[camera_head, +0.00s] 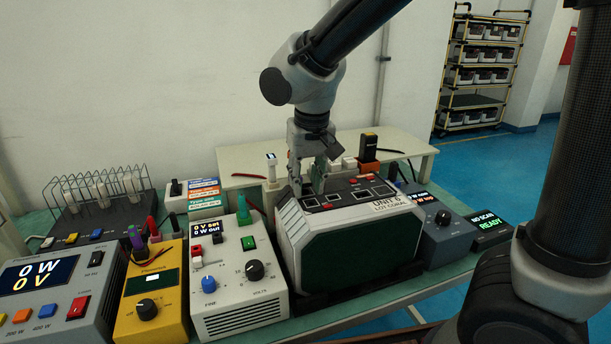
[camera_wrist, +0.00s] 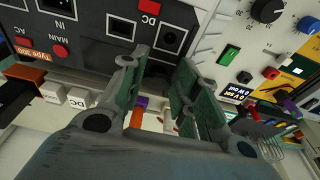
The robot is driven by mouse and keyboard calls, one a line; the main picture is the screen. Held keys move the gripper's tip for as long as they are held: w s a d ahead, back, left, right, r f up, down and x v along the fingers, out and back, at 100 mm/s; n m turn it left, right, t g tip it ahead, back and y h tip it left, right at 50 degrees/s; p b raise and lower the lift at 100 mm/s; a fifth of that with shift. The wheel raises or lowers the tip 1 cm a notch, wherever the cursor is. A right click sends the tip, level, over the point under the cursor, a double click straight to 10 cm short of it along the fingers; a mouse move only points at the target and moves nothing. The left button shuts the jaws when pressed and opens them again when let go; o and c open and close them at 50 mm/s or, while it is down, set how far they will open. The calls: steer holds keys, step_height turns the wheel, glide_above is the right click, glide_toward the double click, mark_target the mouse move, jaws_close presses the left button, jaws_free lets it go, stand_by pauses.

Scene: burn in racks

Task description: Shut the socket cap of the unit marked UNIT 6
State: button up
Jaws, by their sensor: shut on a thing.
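The unit marked UNIT 6, LOT CORAL (camera_head: 385,197) is a grey case with a dark green front, standing mid-bench. Its dark top panel has square-framed sockets and red buttons. My gripper (camera_head: 317,187) points down at the rear left of this panel. In the wrist view its fingertips (camera_wrist: 168,66) are just beside the DC socket, closed on the socket cap, which is mostly hidden between the fingers.
A white supply (camera_head: 236,268) and a yellow meter (camera_head: 150,295) stand left of the unit. A blue-grey box (camera_head: 445,235) and a NO SCAN display (camera_head: 489,228) stand close on the right. A wire rack (camera_head: 98,190) is at far left.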

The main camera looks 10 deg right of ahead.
steer(key=shift+s+f+t, duration=0.15)
steer(key=shift+f+t, duration=0.05)
steer(key=shift+t, duration=0.3)
steer(key=o, duration=0.6)
steer(key=shift+o, duration=0.2)
steer(key=v, duration=1.2)
steer(key=shift+o, duration=0.4)
steer(key=shift+d, duration=0.15)
